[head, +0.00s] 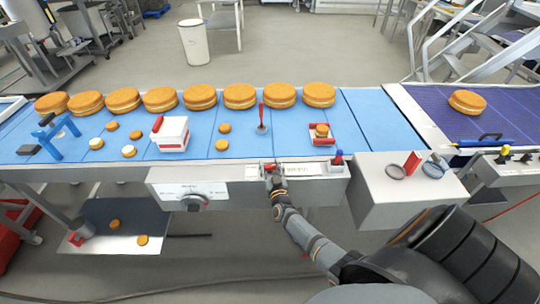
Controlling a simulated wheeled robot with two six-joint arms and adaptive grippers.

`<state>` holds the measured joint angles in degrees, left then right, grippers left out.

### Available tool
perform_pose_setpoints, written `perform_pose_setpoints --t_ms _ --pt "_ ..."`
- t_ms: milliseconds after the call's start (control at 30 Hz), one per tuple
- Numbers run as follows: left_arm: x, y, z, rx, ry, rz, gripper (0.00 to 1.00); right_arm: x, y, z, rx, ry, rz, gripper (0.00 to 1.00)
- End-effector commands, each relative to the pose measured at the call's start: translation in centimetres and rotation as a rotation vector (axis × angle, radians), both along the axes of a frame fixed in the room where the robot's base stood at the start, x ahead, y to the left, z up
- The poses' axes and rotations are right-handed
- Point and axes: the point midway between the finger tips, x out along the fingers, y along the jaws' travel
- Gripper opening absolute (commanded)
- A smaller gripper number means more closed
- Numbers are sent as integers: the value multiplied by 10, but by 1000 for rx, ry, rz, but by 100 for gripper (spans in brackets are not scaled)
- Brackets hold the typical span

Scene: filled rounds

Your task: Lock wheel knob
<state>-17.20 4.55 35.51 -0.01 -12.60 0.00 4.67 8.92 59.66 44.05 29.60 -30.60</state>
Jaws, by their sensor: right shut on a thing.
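My left gripper is not in view.
Several large round cakes (240,96) line the back of the blue conveyor (350,110). A white box with a red handle (172,134), a red stick (262,116) and a blue frame (47,136) stand in front. A grey box (405,198) juts out at right.

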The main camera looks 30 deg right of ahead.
Motion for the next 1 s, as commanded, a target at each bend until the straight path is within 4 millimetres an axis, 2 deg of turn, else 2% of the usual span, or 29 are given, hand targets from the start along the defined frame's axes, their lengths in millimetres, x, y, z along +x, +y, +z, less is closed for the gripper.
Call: perform_pose_setpoints --t_ms 33,200,500,933,967,1000 --pt "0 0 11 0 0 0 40 1 2 5 3 0 -30 16" --pt "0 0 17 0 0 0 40 1 1 1 2 -1 -117 16" --pt "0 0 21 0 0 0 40 1 0 -1 0 0 -190 16" --pt "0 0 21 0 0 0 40 0 -1 -1 0 -1 -197 16" --pt "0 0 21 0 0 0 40 0 -1 -1 0 -1 -197 52" --pt "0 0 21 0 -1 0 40 0 -1 -1 0 -1 -197 57"
